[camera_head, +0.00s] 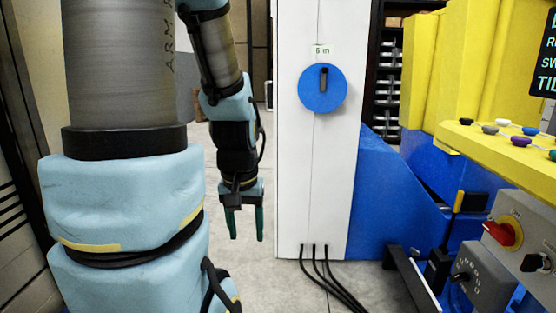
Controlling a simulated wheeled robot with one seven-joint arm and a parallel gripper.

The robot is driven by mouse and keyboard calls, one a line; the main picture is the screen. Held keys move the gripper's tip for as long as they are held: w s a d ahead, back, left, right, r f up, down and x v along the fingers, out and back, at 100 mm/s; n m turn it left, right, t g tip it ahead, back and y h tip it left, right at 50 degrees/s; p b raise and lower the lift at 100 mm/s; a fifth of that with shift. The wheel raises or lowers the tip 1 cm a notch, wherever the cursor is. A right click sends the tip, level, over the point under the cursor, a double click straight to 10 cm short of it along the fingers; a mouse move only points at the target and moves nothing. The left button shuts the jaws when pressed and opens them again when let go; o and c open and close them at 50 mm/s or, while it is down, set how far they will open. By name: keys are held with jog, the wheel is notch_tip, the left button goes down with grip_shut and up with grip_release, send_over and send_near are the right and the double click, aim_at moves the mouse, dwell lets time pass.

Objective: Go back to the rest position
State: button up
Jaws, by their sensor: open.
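My gripper (245,222) hangs at the end of my light-blue and grey arm, left of the white cabinet. Its two dark green fingers point straight down. They are apart with nothing between them. The gripper is above the grey floor and does not appear to touch anything.
The white cabinet (297,160) has a blue round dial (310,95) with a dark handle. Black cables (325,275) run from its foot. Right are the blue and yellow machine (470,65), a red rotary switch (500,233) and coloured buttons (503,123). Floor left of the cabinet looks clear.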

notch_tip(320, 180, up, 11)
jog(key=p, duration=0.9)
jog(key=shift+w+p, duration=0.15)
jog(key=shift+p, duration=0.2)
jog(key=shift+r, duration=0.1)
